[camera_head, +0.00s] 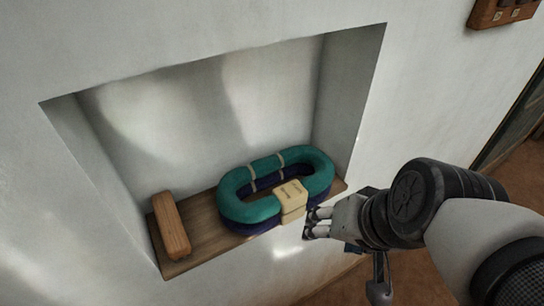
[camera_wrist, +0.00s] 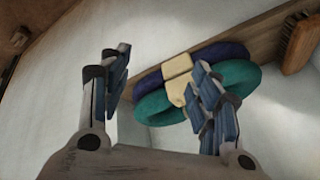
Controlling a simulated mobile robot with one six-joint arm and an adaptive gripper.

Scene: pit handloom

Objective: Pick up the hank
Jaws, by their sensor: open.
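The hank (camera_head: 247,208) is a looped bundle, teal on top and dark blue below, with pale ties and a cream label at its front. It lies on the wooden shelf of a wall niche. My gripper (camera_head: 316,222) is just in front and to the right of the hank, near the label, outside the shelf's front edge. In the wrist view the hank (camera_wrist: 239,78) shows beyond the open fingers (camera_wrist: 160,95), and the right finger covers part of it. The fingers are apart with nothing held between them.
A wooden brush-like block (camera_head: 170,225) stands at the left end of the shelf (camera_head: 205,243). The niche's right side wall (camera_head: 345,95) rises close behind the hank. A wooden switch board (camera_head: 500,12) is on the wall at top right. Bare shelf lies between block and hank.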

